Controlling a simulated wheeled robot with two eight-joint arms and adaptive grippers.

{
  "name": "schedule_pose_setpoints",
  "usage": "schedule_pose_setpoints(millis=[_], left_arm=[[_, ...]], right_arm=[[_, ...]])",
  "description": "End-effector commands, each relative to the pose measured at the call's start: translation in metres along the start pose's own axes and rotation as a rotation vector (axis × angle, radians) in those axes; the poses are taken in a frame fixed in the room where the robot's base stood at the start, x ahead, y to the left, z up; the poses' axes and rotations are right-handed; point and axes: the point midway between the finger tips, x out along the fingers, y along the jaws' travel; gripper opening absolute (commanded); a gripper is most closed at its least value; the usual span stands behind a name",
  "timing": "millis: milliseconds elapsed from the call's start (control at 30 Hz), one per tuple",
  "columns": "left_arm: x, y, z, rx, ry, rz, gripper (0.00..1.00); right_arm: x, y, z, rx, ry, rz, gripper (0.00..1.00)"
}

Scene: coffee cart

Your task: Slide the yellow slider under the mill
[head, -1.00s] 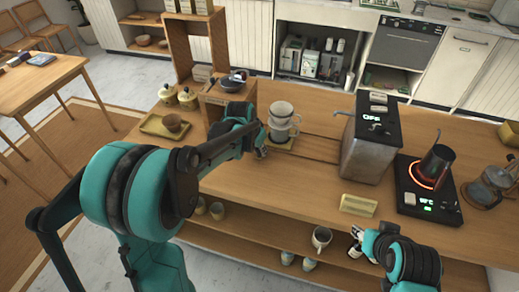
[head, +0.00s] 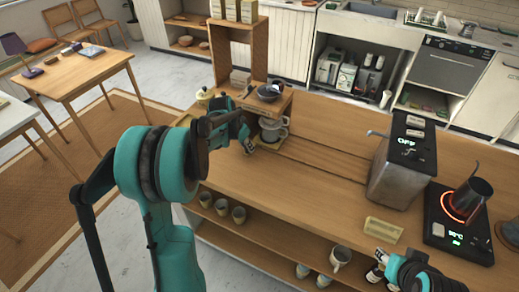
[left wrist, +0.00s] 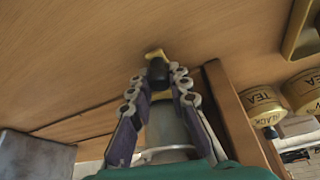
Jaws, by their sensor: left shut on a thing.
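The mill (head: 268,93) is a wooden stand with a dark bowl and crank on top, at the back of the counter. A pale cup with a dripper (head: 272,131) stands right by its lower front; I cannot tell how far under the mill it is. My left gripper (head: 249,147) is low at the counter beside the cup. In the left wrist view its fingers are closed on a dark knob (left wrist: 157,72) with a small yellow part of the slider (left wrist: 155,53) showing beyond it. The rest of the slider is mostly hidden. My right gripper (head: 378,257) is at the counter's front edge, too small to read.
A steel machine (head: 402,160) and a black hot plate (head: 458,225) with a dark pot stand at right. A yellow block (head: 383,230) lies near the front edge. Tins (left wrist: 262,105) are beside the mill. The middle counter is clear.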

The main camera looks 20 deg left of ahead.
Motion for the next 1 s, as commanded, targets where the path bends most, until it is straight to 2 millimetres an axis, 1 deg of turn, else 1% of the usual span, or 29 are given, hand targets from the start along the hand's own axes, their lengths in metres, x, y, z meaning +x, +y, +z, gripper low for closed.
schedule_pose_setpoints(millis=[33,100,200,600,633,667,700,1000], left_arm=[[-0.001,-0.006,0.001,-0.002,-0.001,-0.001,0.0],[-0.001,-0.011,0.003,-0.002,-0.001,0.0,0.0],[-0.002,-0.015,0.004,0.0,-0.001,0.0,0.0],[-0.002,-0.019,0.004,0.0,0.0,-0.005,0.0],[-0.002,-0.02,0.004,0.0,0.0,-0.005,0.26],[-0.002,-0.02,0.004,0.0,0.0,-0.005,0.34],[-0.002,-0.019,0.004,-0.001,0.0,-0.005,0.39],[-0.003,-0.018,0.004,0.0,0.0,-0.001,0.39]], right_arm=[[-0.001,0.0,0.0,0.0,0.0,0.0,0.4],[-0.001,0.0,-0.001,0.0,0.0,0.0,0.4],[-0.001,0.0,-0.001,0.0,0.0,0.0,0.4],[-0.001,0.0,-0.001,0.0,0.0,0.0,0.4],[-0.001,0.0,-0.001,0.0,0.0,0.0,0.4],[-0.001,0.0,-0.001,0.0,0.0,0.0,0.4],[-0.001,0.0,-0.001,0.0,0.0,0.0,0.4],[-0.001,0.0,-0.001,0.0,0.0,0.0,0.4]])
